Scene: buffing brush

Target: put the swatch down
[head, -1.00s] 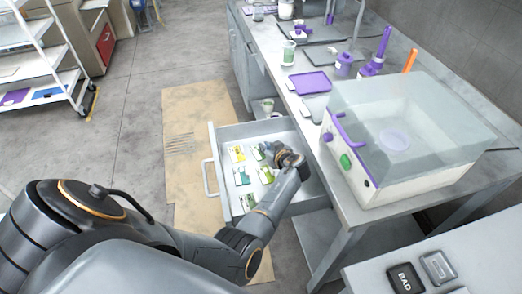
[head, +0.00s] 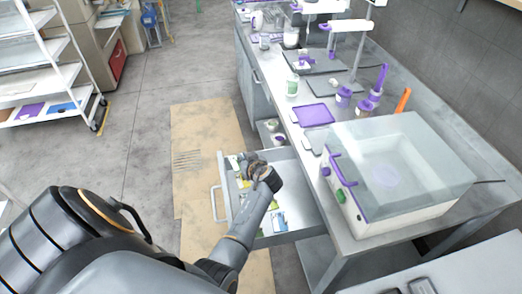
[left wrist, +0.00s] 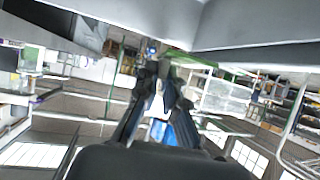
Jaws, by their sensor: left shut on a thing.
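The open grey drawer (head: 301,220) holds several small colour swatches, one of them white and blue (head: 278,220). My left gripper (head: 256,165) is over the drawer, toward its handle side. In the head view my own wrist hides its fingertips and part of the drawer. In the left wrist view my left gripper's dark fingers (left wrist: 160,80) are closed together on a swatch. A white and blue patch (left wrist: 165,128) shows between the fingers; I cannot tell whether it is the held swatch. My right gripper is not in view.
A bench right of the drawer carries a clear-lidded box (head: 400,165) and a purple tray (head: 312,114). Small cups (head: 272,126) stand on a ledge behind the drawer. A cardboard sheet (head: 200,135) lies on the floor; a shelf rack (head: 45,95) stands left.

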